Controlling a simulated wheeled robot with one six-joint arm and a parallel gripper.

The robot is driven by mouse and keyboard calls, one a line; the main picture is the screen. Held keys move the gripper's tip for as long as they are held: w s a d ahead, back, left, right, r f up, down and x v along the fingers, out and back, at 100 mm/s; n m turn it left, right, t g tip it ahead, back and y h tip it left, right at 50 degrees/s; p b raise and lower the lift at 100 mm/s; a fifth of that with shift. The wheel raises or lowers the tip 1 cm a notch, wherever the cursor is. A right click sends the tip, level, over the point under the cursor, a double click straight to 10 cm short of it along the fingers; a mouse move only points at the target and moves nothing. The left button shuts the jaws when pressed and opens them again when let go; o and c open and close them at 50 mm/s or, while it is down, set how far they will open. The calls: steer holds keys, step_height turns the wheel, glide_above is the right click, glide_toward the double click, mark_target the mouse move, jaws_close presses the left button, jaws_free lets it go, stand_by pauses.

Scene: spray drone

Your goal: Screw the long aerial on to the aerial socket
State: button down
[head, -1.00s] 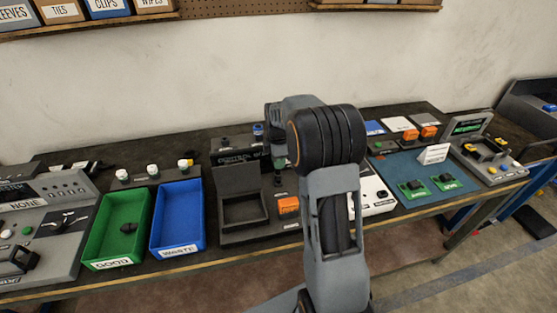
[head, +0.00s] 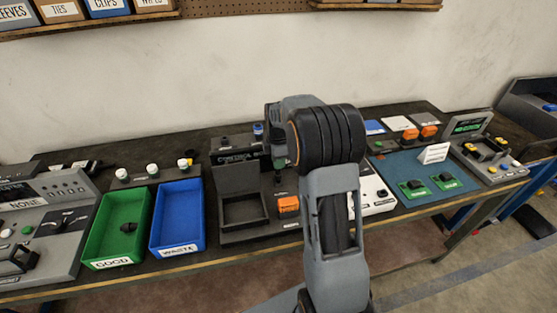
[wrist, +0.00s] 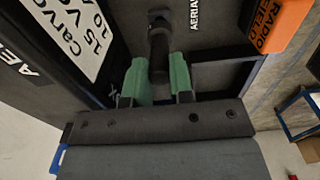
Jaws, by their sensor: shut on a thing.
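My gripper (wrist: 165,82) has green fingertips, one on each side of a dark, rod-shaped piece that looks like the long aerial (wrist: 158,45). It is shut on it. The far end of the aerial meets a dark round fitting (wrist: 158,16) beside the printed word AERIAL, which looks like the aerial socket. I cannot tell whether the two are threaded together. In the head view my gripper (head: 280,162) points down over the dark control stand (head: 240,180), and my arm partly hides this spot.
An orange radio block (wrist: 278,22) sits close to the right of the aerial; the head view shows it too (head: 288,206). A blue waste bin (head: 177,218) and a green good bin (head: 117,228) stand left. A blue mat (head: 400,168) with green boards lies right.

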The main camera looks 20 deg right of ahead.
steer(key=shift+f+b, duration=0.55)
steer(key=shift+f, duration=0.35)
steer(key=c, duration=0.9)
jaws_free()
steer(key=shift+r, duration=0.15)
step_height(320, 180, up, 14)
steer(key=shift+f, duration=0.15)
